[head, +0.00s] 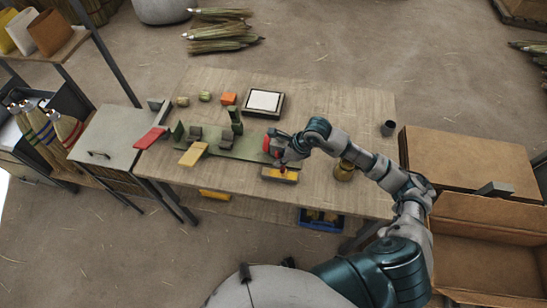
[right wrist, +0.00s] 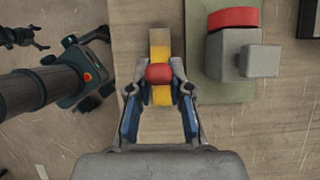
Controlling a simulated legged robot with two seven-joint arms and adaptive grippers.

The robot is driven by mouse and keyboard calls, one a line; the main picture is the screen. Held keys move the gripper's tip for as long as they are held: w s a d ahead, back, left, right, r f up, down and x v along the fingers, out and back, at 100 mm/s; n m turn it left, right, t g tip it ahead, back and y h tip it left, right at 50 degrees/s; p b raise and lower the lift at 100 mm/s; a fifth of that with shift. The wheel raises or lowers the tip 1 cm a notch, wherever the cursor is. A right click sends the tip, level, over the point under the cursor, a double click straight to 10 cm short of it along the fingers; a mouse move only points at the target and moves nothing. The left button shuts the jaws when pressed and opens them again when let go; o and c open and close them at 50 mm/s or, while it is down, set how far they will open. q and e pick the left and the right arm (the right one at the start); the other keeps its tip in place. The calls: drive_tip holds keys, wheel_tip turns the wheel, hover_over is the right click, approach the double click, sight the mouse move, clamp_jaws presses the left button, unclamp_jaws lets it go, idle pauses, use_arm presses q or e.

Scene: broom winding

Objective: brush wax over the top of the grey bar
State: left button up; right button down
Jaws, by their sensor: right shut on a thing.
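My right gripper (head: 283,166) is over the front edge of the workbench, shut on a rounded red piece (right wrist: 159,73), likely the brush's handle. The red piece is directly above a narrow bar (head: 279,176), whose upper face looks yellow and whose side looks grey. In the right wrist view the yellow face (right wrist: 160,40) extends beyond the red piece and between my fingers. Any bristles are hidden, and I cannot tell whether they touch the bar. My left gripper cannot be made out.
On the workbench (head: 330,105), a green fixture (head: 228,145) with grey blocks stands just behind the bar. A black-framed white pad (head: 263,102), an orange block (head: 228,98) and a dark cup (head: 388,128) stand farther back. Cardboard boxes (head: 465,155) stand at right.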

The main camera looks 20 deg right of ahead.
drive_tip(key=shift+s+d+f, duration=0.1)
drive_tip(key=shift+s+d, duration=0.1)
drive_tip(key=shift+d, duration=0.25)
drive_tip(key=shift+s+d+f, duration=0.1)
drive_tip(key=shift+s+d, duration=0.05)
drive_tip(key=shift+d, duration=0.3)
drive_tip(key=shift+s+d+r+b, duration=0.1)
drive_tip(key=shift+s+d+b, duration=0.55)
drive_tip(key=shift+d, duration=0.15)
drive_tip(key=s+d, duration=0.1)
drive_tip(key=d+b, duration=0.1)
drive_tip(key=d, duration=0.1)
drive_tip(key=shift+s, duration=0.35)
drive_tip(key=p, duration=0.3)
approach(284, 166)
drive_tip(key=d+r, duration=0.1)
drive_tip(key=r, duration=0.1)
drive_tip(key=shift+s+d+f, duration=0.1)
drive_tip(key=shift+s, duration=0.2)
